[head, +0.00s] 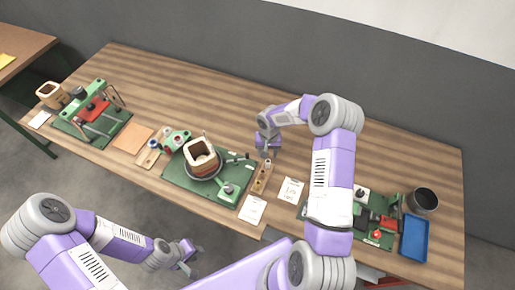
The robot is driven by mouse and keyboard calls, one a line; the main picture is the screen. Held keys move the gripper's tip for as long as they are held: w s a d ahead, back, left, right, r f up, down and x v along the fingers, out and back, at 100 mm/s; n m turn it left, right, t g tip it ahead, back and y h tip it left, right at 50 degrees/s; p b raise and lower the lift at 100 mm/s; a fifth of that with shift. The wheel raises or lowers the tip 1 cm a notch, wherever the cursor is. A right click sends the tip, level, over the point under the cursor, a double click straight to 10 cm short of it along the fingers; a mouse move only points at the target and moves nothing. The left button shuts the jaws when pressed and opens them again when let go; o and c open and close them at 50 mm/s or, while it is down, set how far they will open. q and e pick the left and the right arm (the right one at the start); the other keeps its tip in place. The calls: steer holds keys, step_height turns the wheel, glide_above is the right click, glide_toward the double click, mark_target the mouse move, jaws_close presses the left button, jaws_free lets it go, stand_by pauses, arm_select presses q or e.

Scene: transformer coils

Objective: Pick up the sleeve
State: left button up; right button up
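I cannot tell for sure which item is the sleeve. Small pieces stand on a narrow wooden rack (259,184) at the middle of the table, and one of them may be it. My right gripper (268,152) is above and just behind the far end of this rack, pointing down. Its fingers are too small to show whether they are apart or hold anything. My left gripper (193,260) is in front of the table's near edge, empty, with its fingers apart. A square beige coil former (202,156) with dark and red bands stands on a round base on a green mat (180,174).
A green winding frame (93,96) and another beige former (51,95) stand at the left. A blue tray (415,239), a dark cup (424,200) and a green fixture (375,222) are at the right. White cards lie along the front. The table's back strip is clear.

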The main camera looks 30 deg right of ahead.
mark_target(268, 162)
steer(key=shift+s+d+f, duration=0.1)
steer(key=shift+s+f, duration=0.45)
steer(key=shift+s, duration=0.25)
steer(key=f, duration=0.2)
steer(key=f+p, duration=0.1)
steer(key=f, duration=0.1)
steer(key=shift+w+a+f, duration=0.1)
steer(key=shift+a+f, duration=0.1)
steer(key=shift+f, duration=0.45)
arm_select(q)
steer(key=shift+s+r, duration=0.65)
steer(key=shift+r, duration=0.25)
arm_select(e)
jaws_close()
